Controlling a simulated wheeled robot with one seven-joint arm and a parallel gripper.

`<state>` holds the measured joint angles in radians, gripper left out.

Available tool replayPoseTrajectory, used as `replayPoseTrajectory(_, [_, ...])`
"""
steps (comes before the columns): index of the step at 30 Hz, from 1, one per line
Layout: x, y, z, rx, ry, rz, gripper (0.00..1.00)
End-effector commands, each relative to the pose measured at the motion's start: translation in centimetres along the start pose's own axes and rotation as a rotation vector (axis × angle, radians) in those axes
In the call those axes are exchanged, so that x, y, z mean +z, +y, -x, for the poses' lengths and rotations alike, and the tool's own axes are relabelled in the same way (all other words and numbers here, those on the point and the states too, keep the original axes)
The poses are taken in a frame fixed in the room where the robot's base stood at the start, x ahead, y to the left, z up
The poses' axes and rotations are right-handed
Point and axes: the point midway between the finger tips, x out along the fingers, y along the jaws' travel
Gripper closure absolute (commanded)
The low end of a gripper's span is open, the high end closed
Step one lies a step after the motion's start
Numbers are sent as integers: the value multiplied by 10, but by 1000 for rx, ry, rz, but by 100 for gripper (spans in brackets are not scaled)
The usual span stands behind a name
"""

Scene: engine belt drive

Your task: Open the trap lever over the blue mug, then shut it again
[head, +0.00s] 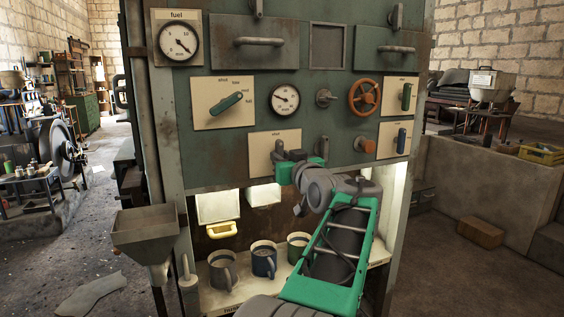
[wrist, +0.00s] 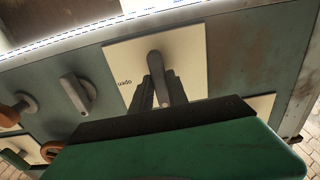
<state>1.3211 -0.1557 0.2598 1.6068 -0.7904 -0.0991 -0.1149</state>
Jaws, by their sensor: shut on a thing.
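The trap lever (wrist: 156,66) is a grey handle on a cream plate (wrist: 115,52) with a word that reads "open" upside down in the wrist view. In the head view this plate (head: 258,160) is low on the green panel, above the blue mug (head: 263,262). My gripper (wrist: 160,92) is shut on the lever, with its dark fingers at the handle's sides. The blue mug stands on the lit shelf, between a grey mug (head: 222,270) and a green mug (head: 298,246).
Another grey knob (wrist: 76,93) and an orange handwheel (head: 364,97) stick out of the panel nearby. A yellow-handled white box (head: 219,210) hangs above the shelf. A metal hopper (head: 146,232) stands at the left. My arm covers the shelf's right part.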

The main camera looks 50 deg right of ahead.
Motion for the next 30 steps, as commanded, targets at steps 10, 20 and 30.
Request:
replayPoseTrajectory(10, [1, 0, 0, 0, -2, -1, 75])
replayPoseTrajectory(20, [0, 0, 0, 0, -1, -1, 60])
replayPoseTrajectory(30, [-1, 2, 38, 6, 0, 1, 60])
